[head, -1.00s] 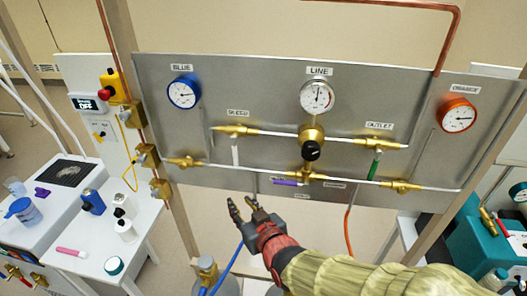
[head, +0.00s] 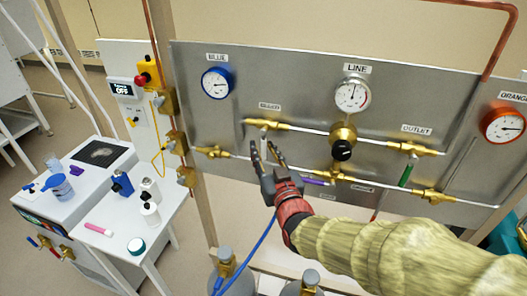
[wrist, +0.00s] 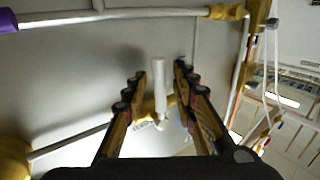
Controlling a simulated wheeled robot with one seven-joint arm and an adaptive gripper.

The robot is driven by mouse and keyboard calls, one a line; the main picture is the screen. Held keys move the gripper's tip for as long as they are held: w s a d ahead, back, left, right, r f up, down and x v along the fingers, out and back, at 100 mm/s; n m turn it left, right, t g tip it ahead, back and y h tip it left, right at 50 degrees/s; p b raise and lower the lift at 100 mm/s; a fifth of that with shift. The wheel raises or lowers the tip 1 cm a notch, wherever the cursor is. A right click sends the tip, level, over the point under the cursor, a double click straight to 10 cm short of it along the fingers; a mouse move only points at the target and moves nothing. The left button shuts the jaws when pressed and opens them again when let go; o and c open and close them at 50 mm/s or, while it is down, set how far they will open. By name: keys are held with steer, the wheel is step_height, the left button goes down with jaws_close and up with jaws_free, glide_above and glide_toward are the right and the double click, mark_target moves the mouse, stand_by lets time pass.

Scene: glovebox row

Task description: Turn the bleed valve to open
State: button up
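The bleed valve (head: 262,125) is a brass fitting on the upper white pipe, under the BLEED label (head: 270,106). Its white lever (head: 264,137) hangs down, across the pipe; its lower part is hidden behind my gripper in the head view. My gripper (head: 265,148) is open, its fingers pointing up at the lever. In the wrist view, the white lever (wrist: 159,85) lies between the two spread fingers of my gripper (wrist: 160,78), with a gap on both sides. The brass valve body (wrist: 150,108) shows behind the fingers. I see no contact.
A purple lever (head: 313,182) is on the lower pipe, right of my gripper. A green lever (head: 405,174) hangs at the outlet valve. The black-knobbed regulator (head: 342,150) is in the middle. A blue hose (head: 258,245) runs below my gripper.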

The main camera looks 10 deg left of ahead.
steer(key=shift+w+a, duration=0.1)
steer(key=shift+w, duration=0.1)
steer(key=shift+c, duration=0.5)
jaws_close()
stand_by(0.4)
